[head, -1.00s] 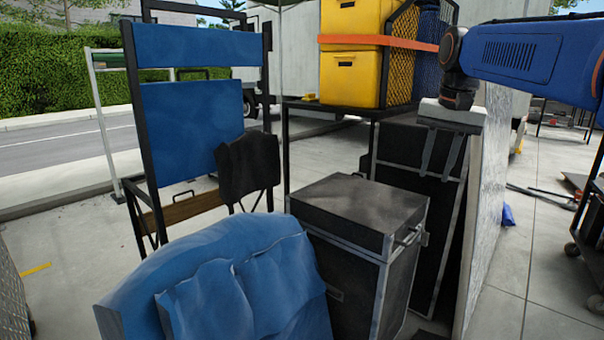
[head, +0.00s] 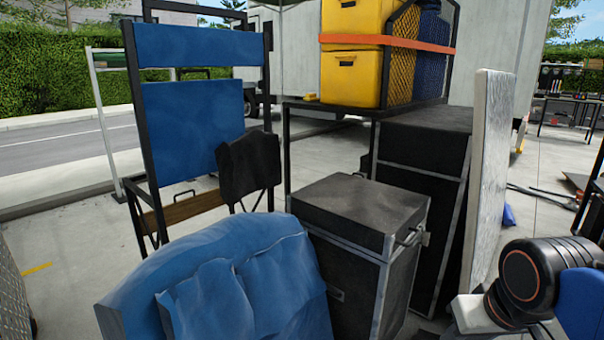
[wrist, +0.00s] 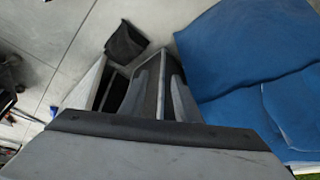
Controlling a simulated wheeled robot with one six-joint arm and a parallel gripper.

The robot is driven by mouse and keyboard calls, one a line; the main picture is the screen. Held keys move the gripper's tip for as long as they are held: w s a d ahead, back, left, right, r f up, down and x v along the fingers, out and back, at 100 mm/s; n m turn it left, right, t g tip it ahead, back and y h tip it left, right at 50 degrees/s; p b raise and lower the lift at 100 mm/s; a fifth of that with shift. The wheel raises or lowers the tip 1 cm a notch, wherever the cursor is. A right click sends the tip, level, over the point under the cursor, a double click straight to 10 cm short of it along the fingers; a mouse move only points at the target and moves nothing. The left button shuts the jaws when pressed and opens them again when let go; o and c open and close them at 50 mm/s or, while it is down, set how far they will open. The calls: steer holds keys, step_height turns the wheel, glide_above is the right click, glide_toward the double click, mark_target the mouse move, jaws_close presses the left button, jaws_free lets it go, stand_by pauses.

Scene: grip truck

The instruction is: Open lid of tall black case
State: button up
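A tall black case (head: 420,185) with metal edging stands upright at the back, its lid down. A shorter black case (head: 365,255) with a side handle stands in front of it, also closed. My gripper's mount shows at the lower right of the head view, to the right of both cases; the fingers are cut off there. In the wrist view, my gripper (wrist: 163,80) has two grey fingers apart with nothing clearly held between them. Dark, metal-edged surfaces show behind the fingers, but which case they belong to is unclear.
A pale upright panel (head: 487,180) stands right beside the tall case. A blue padded pile (head: 220,285) lies front left, with a blue folding chair (head: 190,125) behind. Yellow bins (head: 355,75) sit on a cart at the back.

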steer(key=s+f, duration=0.1)
steer(key=f, duration=0.1)
step_height(320, 180, up, 17)
steer(key=m+g+y, duration=0.2)
steer(key=m+g, duration=0.1)
steer(key=m, duration=0.5)
glide_above(415, 236)
steer(key=s+d, duration=0.3)
steer(key=x, duration=1.6)
steer(key=shift+w+d+f, duration=0.1)
steer(key=shift+w+f, duration=0.1)
steer(key=shift+f, duration=0.15)
steer(key=shift+c, duration=0.3)
jaws_close()
